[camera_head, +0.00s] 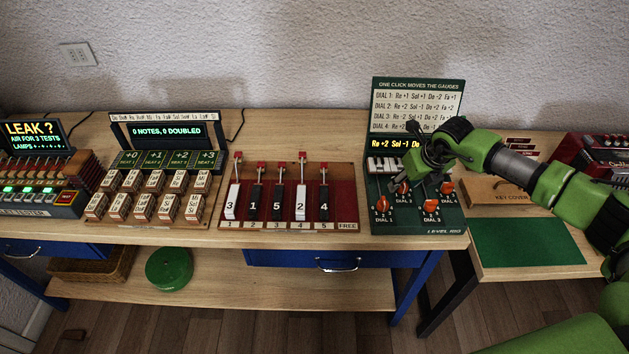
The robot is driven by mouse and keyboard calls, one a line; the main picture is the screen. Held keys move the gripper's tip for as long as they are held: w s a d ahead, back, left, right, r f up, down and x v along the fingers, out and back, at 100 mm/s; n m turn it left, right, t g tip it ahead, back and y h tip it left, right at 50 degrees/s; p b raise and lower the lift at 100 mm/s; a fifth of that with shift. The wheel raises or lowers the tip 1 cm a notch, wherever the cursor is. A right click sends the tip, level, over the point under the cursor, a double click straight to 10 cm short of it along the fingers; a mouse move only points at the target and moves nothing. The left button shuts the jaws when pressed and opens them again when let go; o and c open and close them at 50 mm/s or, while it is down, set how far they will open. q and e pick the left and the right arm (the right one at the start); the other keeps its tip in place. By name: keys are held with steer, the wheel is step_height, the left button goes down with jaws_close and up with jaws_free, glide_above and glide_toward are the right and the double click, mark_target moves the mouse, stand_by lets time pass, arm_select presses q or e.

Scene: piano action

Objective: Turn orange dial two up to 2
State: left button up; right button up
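The dark green panel (410,222) stands at the right end of the table and carries several orange dials. One orange dial (402,188) is at the back left, partly covered by my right gripper (414,181). The other dials are at the front left (381,203), front right (431,206) and back right (447,187). The small dial labels and scale numbers are hard to read, so I cannot tell each pointer's setting. My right gripper points down over the panel, close to the back-left dial. Contact and finger opening are unclear. My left gripper is out of view.
Behind the panel rises a sign board (418,101) with a lit yellow text strip. To the left are a red board with levers (340,190), a rack of labelled blocks (150,197) and a leak tester (40,200). A green mat (525,242) and key cover (490,191) lie right.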

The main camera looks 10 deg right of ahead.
steer(key=m+p, duration=0.1)
steer(key=m+h+p, duration=0.1)
steer(key=m+p, duration=0.1)
steer(key=shift+a+r, duration=0.15)
steer(key=shift+r, duration=0.15)
steer(key=shift+s+r+b, duration=0.3)
steer(key=shift+r+b, duration=0.2)
steer(key=b+v, duration=0.4)
steer(key=v, duration=0.8)
steer(key=s+a+n+y, duration=0.2)
steer(key=a+y, duration=0.7)
steer(key=a, duration=1.6)
steer(key=shift+s+a+f, duration=0.25)
steer(key=shift+s+a, duration=0.05)
steer(key=shift+a, duration=0.05)
